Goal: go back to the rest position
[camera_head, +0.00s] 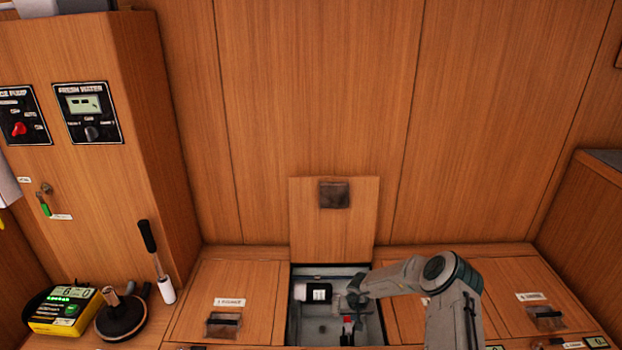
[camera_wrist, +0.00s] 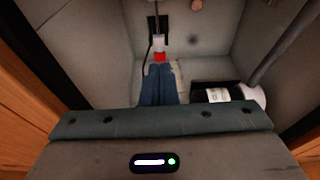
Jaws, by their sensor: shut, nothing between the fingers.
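My gripper (camera_wrist: 158,70) is shut and empty, its two dark blue fingers together in the wrist view. In the head view my arm reaches down into an open bin (camera_head: 294,325) in the wooden bench, with the hand (camera_head: 353,302) inside its opening. Just beyond the fingertips is a red and white fitting (camera_wrist: 160,55) on a dark line, in front of a black plate (camera_wrist: 158,28) on the bin wall. I cannot tell whether the fingers touch it.
The bin's lid (camera_head: 335,225) stands raised behind. Closed lids flank the opening. A yellow device (camera_head: 65,309) and a round dark tool (camera_head: 121,318) sit at the left.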

